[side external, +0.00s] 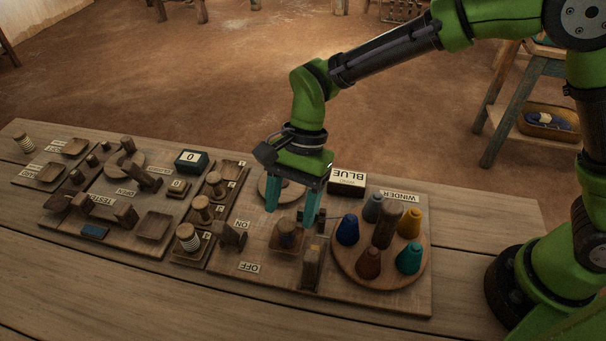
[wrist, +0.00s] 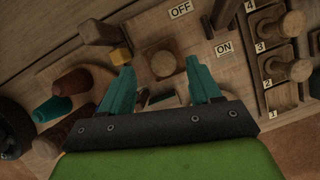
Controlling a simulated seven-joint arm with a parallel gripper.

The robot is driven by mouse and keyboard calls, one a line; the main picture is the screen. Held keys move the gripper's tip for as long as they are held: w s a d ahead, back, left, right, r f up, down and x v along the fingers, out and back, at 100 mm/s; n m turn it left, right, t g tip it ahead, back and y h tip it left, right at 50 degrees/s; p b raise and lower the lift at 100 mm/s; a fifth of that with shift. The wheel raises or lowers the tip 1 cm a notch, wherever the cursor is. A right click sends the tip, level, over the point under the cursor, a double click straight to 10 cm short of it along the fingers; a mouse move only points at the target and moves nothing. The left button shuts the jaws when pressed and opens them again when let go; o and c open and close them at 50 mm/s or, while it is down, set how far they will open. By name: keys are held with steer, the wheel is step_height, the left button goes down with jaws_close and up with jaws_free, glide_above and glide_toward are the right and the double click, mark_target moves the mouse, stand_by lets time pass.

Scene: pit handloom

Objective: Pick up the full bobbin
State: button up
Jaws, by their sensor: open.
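A short bobbin (side external: 287,237), brown with a dark, bluish middle, stands in a square wooden tray (side external: 284,254) on the winder board. In the wrist view the bobbin (wrist: 163,63) is a round brown top in its square recess. I cannot tell how much thread it carries. My gripper (side external: 290,216) is open with its teal fingers pointing down, just above and around the bobbin's place. In the wrist view the gripper (wrist: 159,66) has its fingertips on either side of the bobbin, with nothing held. Whether the fingers touch it is not clear.
Coloured cones stand on a round carousel (side external: 348,265) right of the bobbin. A wooden post (side external: 312,265) stands close by. A BLUE sign (side external: 347,181) is behind. The front bench (side external: 150,290) is clear.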

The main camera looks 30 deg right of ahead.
mark_target(286, 225)
steer(key=x, duration=0.5)
steer(key=shift+w+a+f, duration=0.1)
steer(key=shift+w, duration=0.05)
steer(key=shift+c, duration=0.4)
steer(key=c, duration=0.9)
